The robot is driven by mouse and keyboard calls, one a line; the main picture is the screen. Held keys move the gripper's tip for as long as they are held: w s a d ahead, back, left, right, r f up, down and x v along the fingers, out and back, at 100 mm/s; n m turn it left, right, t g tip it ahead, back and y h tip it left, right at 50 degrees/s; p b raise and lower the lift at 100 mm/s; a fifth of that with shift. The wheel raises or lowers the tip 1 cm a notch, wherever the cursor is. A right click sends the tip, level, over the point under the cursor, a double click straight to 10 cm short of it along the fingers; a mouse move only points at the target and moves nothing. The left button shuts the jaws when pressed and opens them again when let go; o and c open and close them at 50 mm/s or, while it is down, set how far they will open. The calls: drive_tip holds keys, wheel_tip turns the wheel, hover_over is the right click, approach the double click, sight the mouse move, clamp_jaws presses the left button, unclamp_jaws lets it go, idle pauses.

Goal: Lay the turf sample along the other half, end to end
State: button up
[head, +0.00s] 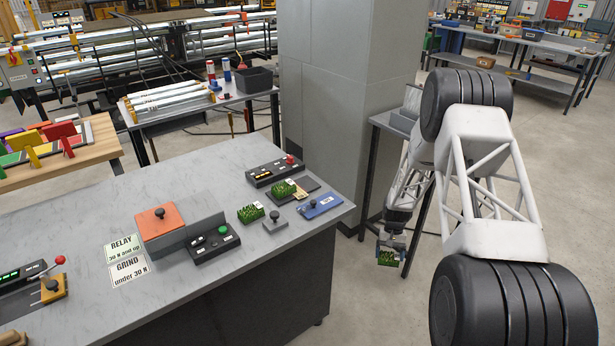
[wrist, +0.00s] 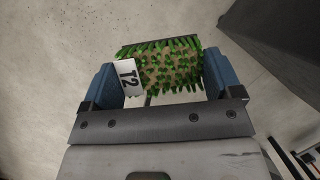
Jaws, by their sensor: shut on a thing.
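My gripper (head: 391,246) hangs beyond the right end of the grey bench, over the floor. It is shut on a green turf sample (wrist: 162,68), which sits between the two blue fingers in the wrist view and bears a white tag reading T2. The same piece shows small below the fingers in the head view. A second turf piece (head: 251,213) lies on the bench top near its right end. A third turf piece (head: 284,189) sits on a dark plate (head: 302,197) behind it. I cannot tell which one is the other half.
On the bench (head: 130,195) near the turf are a blue knobbed block (head: 320,206), a grey knobbed block (head: 275,223) and a black box with a red button (head: 275,171). A grey pillar (head: 345,90) stands behind the bench.

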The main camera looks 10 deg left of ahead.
drive_tip(key=s+a+v, duration=0.1)
drive_tip(key=a+v, duration=0.2)
drive_tip(key=v, duration=0.9)
drive_tip(key=a+r+v, duration=0.1)
drive_tip(key=a+v, duration=0.2)
drive_tip(key=v, duration=0.9)
drive_tip(key=s+a+r+n, duration=0.1)
drive_tip(key=a, duration=0.3)
drive_tip(key=s+a+r+n+h, duration=0.1)
drive_tip(key=s+a+r, duration=0.1)
drive_tip(key=a, duration=0.2)
drive_tip(key=s+a+r+n, duration=0.1)
drive_tip(key=a+r+n, duration=0.1)
drive_tip(key=a, duration=0.1)
drive_tip(key=shift+s+a, duration=0.4)
drive_tip(key=s+a+r+n+h, duration=0.1)
drive_tip(key=s+a+r+n, duration=0.1)
drive_tip(key=a, duration=0.4)
drive_tip(key=s+a+r+n+t+h, duration=0.1)
drive_tip(key=s+a+r+n, duration=0.1)
drive_tip(key=s+a, duration=0.3)
drive_tip(key=shift+a+r+n, duration=0.3)
drive_tip(key=shift+a+n, duration=0.1)
drive_tip(key=shift+n, duration=0.5)
